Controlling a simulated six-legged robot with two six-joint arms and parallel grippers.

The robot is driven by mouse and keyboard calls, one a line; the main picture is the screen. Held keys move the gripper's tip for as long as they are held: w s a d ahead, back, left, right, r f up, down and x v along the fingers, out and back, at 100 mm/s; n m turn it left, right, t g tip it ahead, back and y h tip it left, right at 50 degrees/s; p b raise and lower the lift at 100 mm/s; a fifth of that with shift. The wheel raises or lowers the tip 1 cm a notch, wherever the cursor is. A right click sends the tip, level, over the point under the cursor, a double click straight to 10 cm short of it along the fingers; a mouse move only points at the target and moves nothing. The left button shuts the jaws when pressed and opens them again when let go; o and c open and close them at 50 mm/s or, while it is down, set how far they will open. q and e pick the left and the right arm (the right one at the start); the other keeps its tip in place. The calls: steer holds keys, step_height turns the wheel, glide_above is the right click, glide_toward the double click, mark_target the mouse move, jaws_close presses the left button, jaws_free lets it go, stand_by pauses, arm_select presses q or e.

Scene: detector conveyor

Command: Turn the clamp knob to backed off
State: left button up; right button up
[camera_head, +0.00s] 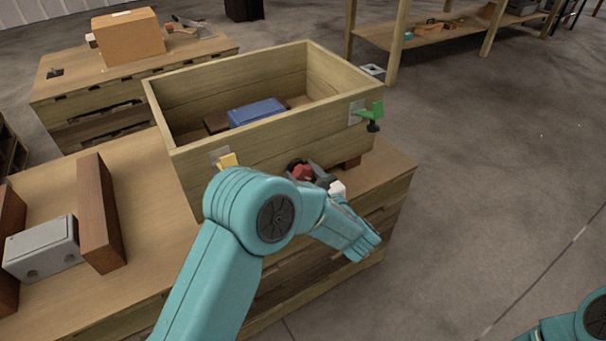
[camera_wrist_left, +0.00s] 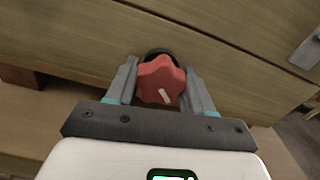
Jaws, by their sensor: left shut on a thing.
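The clamp knob (camera_head: 301,171) is red, on the front wall of the wooden crate (camera_head: 340,128), low down. In the left wrist view the knob (camera_wrist_left: 160,77) is a lobed red disc with a white mark pointing down and slightly right, on a dark round base. My left gripper (camera_wrist_left: 162,84) has one finger on each side of the knob and is shut on it. In the head view my left arm hides part of the gripper (camera_head: 313,172). My right gripper is out of view; only a bit of teal arm shows at the bottom right.
The crate stands on a wooden workbench (camera_head: 160,255) and holds a blue block (camera_head: 256,111). A green clamp (camera_head: 371,112) and a yellow piece (camera_head: 228,160) sit on the crate's front wall. A grey box (camera_head: 42,248) stands between brown boards at left. Open floor lies to the right.

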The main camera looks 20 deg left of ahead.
arm_select(q)
steer(key=shift+f, duration=0.25)
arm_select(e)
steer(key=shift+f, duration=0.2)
arm_select(q)
steer(key=n+b, duration=0.2)
steer(key=b, duration=0.1)
steer(key=shift+f, duration=0.2)
steer(key=n+b, duration=0.2)
steer(key=b, duration=0.1)
steer(key=shift+n, duration=0.4)
steer(key=shift+r+n+b, duration=0.25)
steer(key=shift+n+b, duration=0.75)
steer(key=shift+b, duration=0.05)
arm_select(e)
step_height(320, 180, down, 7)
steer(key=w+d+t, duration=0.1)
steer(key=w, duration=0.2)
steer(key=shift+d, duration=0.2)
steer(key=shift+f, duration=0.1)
